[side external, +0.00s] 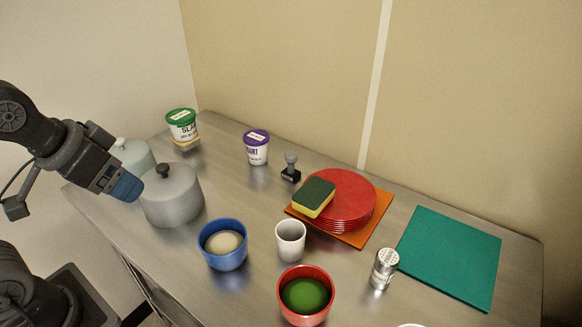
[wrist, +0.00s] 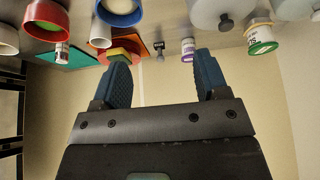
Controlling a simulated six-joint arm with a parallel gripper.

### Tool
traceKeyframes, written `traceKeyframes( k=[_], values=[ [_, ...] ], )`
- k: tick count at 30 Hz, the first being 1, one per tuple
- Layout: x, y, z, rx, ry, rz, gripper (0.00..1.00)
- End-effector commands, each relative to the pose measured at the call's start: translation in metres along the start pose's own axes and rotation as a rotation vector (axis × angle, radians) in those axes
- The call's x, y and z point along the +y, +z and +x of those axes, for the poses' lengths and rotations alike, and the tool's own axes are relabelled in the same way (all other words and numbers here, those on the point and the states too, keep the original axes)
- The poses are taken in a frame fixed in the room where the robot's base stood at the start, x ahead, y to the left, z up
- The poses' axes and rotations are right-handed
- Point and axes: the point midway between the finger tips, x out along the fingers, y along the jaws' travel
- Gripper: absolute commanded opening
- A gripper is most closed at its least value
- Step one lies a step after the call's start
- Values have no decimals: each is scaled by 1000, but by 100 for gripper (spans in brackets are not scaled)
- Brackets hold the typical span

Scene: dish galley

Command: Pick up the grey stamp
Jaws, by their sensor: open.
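The grey stamp (side external: 291,167) stands upright on the steel counter, with a rounded grey handle and a dark base. It is between the purple-lidded tub and the stack of red plates. In the wrist view the stamp (wrist: 159,50) shows small and far off, between my gripper's fingers. My gripper (side external: 128,190) is at the left in the side view, beside the grey lidded pot and well away from the stamp. In the wrist view my gripper's two blue fingers (wrist: 162,68) are spread apart with nothing held between them.
A grey lidded pot (side external: 172,197) stands near my gripper. A purple-lidded tub (side external: 257,149) is left of the stamp. Red plates (side external: 350,199) with a sponge (side external: 314,197) on top are right of it. A blue bowl (side external: 222,256) and white cup (side external: 290,242) stand in front.

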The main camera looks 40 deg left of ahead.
Motion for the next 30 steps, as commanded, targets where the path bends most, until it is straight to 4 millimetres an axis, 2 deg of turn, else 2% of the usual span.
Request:
traceKeyframes(
  k=[9,13,17,20,26,30],
  values=[
    [0,-2,0,0,-1,-1,61],
    [0,-21,3,-2,-12,-12,61],
    [1,-64,14,-1,-34,-40,61],
    [4,-104,31,7,-54,-63,61],
    [19,-175,83,28,-82,-107,61],
    [34,-215,132,46,-94,-133,61]
  ],
)
